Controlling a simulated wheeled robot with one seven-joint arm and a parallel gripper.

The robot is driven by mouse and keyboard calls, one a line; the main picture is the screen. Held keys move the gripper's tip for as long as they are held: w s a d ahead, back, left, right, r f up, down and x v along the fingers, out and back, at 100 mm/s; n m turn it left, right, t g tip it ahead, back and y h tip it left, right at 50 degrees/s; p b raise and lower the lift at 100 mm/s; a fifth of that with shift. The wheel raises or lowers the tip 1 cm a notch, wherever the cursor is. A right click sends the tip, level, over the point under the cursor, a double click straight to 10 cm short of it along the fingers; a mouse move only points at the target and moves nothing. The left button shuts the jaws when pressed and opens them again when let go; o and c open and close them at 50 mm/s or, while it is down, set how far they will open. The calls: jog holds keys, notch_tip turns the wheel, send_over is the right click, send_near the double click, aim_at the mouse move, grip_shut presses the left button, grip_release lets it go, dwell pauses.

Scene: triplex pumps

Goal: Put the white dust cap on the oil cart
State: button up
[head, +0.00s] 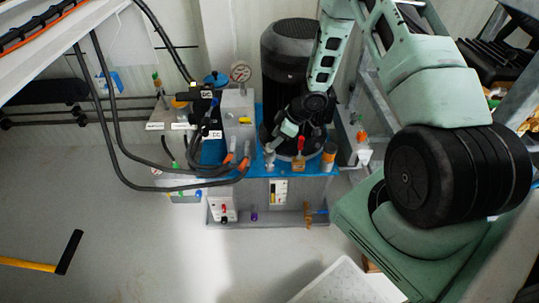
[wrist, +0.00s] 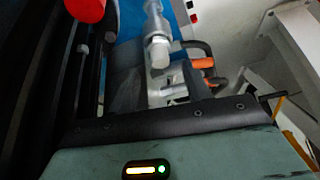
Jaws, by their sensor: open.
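My gripper (head: 287,134) is over the blue-topped pump unit (head: 262,172), in front of the black motor, and is open. A pale grey-white cylindrical fitting (head: 269,156) stands just left of and below it; it also shows ahead of the gripper in the wrist view (wrist: 160,52). I cannot tell whether its pale end is the white dust cap. A small white cup-like piece (head: 364,157) sits at the unit's right, apart from the gripper. I cannot tell for sure which thing is the oil cart. The fingertips are not clear in the wrist view.
A red-topped fitting (head: 300,148) and an orange-capped fitting (head: 328,153) stand close by. Black hoses with orange ends (head: 243,164) loop at the left. The black motor (head: 290,55) rises behind. A hammer (head: 68,252) lies on the floor; a white crate (head: 340,283) is in front.

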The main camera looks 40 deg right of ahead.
aim_at(269, 151)
jog(key=b+x, duration=0.2)
jog(key=x, duration=0.3)
jog(key=shift+f, duration=0.1)
grip_shut()
